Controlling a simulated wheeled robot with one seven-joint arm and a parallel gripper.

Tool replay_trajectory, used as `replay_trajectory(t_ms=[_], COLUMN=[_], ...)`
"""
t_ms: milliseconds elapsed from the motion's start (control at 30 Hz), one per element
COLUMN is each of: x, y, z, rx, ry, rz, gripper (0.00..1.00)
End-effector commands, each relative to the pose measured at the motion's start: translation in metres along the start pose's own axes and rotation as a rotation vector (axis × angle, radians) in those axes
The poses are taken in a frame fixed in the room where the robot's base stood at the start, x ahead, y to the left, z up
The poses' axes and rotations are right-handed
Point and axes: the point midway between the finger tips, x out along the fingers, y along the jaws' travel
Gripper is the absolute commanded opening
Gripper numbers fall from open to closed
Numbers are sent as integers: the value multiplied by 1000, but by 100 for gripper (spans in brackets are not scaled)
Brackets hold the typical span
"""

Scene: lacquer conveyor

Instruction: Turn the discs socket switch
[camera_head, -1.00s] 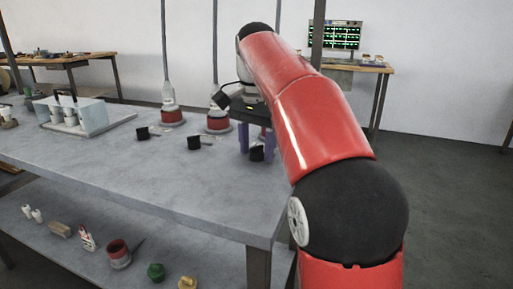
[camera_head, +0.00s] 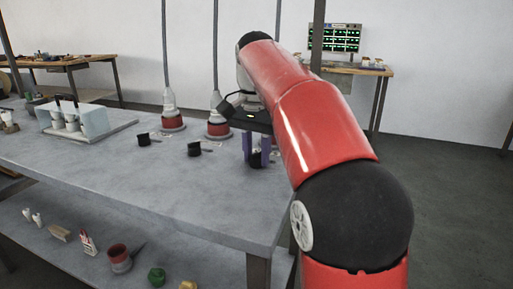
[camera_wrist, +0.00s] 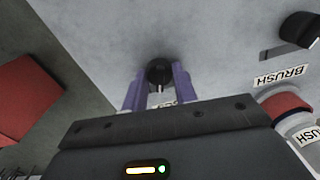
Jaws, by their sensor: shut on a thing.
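A black knob-like switch (camera_head: 256,160) stands on the grey bench near its right end. It also shows in the wrist view (camera_wrist: 159,73), between my two purple fingers. My gripper (camera_head: 257,156) points down at the bench and is shut on this black switch. In the wrist view my gripper (camera_wrist: 158,80) has a finger on each side of it. The label beside this switch is mostly hidden by my gripper, so I cannot read it. Two similar black switches stand to the left, a middle one (camera_head: 194,148) and a left one (camera_head: 143,139).
Red-and-white socket units with grey vertical poles stand behind the switches, one left (camera_head: 172,122) and one middle (camera_head: 218,129). In the wrist view a label (camera_wrist: 282,76) reads BRUSH. A light-blue rack (camera_head: 85,118) stands at the left. The bench front is clear.

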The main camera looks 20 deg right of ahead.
Motion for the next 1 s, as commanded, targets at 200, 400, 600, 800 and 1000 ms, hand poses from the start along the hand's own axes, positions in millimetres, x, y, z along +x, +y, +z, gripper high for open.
replay_trajectory(t_ms=[200, 400, 600, 800, 1000], x=[-3, -1, 0, 0, 0], y=[0, 0, 0, 0, 0], z=[0, 0, 0, 0, 0], rx=[-181, -373, -557, -716, -832], ry=[-1, 0, 1, 2, 3], rz=[0, 0, 0, 0, 0], gripper=[5, 5, 5, 5, 5])
